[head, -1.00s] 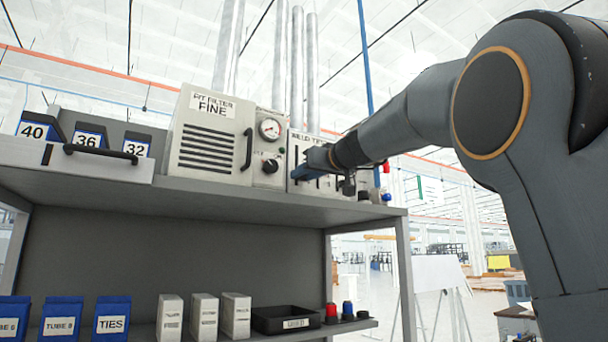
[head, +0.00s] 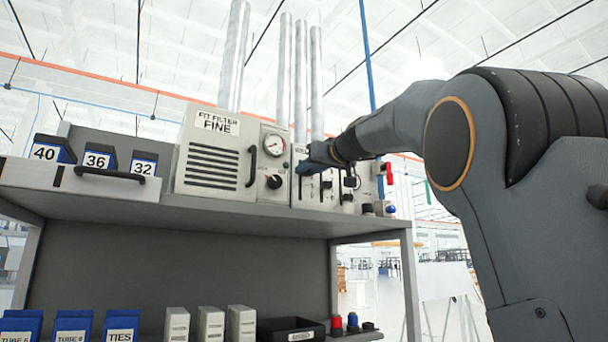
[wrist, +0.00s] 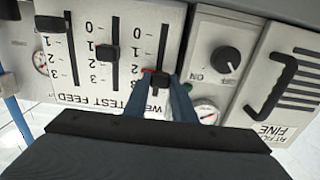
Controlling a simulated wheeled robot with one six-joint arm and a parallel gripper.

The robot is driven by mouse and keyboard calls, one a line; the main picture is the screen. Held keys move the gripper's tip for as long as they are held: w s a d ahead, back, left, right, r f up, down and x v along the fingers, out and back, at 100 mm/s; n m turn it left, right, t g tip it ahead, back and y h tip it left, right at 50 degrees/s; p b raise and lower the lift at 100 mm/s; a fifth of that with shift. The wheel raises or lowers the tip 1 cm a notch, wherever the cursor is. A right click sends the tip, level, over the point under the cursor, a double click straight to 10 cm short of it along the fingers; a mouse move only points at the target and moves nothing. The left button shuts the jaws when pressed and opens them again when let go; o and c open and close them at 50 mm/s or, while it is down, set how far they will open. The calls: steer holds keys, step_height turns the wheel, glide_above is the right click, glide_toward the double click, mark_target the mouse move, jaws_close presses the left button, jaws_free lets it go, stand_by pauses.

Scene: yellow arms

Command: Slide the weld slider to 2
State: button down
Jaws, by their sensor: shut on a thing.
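The weld slider (wrist: 160,78) is a dark knob in the rightmost of three slots in the wrist view, where the panel appears upside down. Its scale runs 0 to 3, with 0 at the picture's top. The knob sits at the upper-number end, around 2 to 3, by a small red mark; the exact reading is unclear. My gripper (wrist: 168,84) is shut on this knob, its blue fingers either side of it. In the head view my gripper (head: 306,166) is at the upper part of the slider panel (head: 303,194) and hides the weld knob.
The other slider knobs, test (wrist: 106,52) and feed (wrist: 50,23), stand beside it. A rotary knob (wrist: 226,59) and gauge (wrist: 207,113) are on the neighbouring unit. The filter box (head: 210,160) with its protruding handle is left of the panel on the shelf (head: 200,208).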

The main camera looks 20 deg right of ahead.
steer(key=c, duration=1.5)
jaws_free()
steer(key=shift+b+v, duration=2.1)
steer(key=shift+v, duration=1.8)
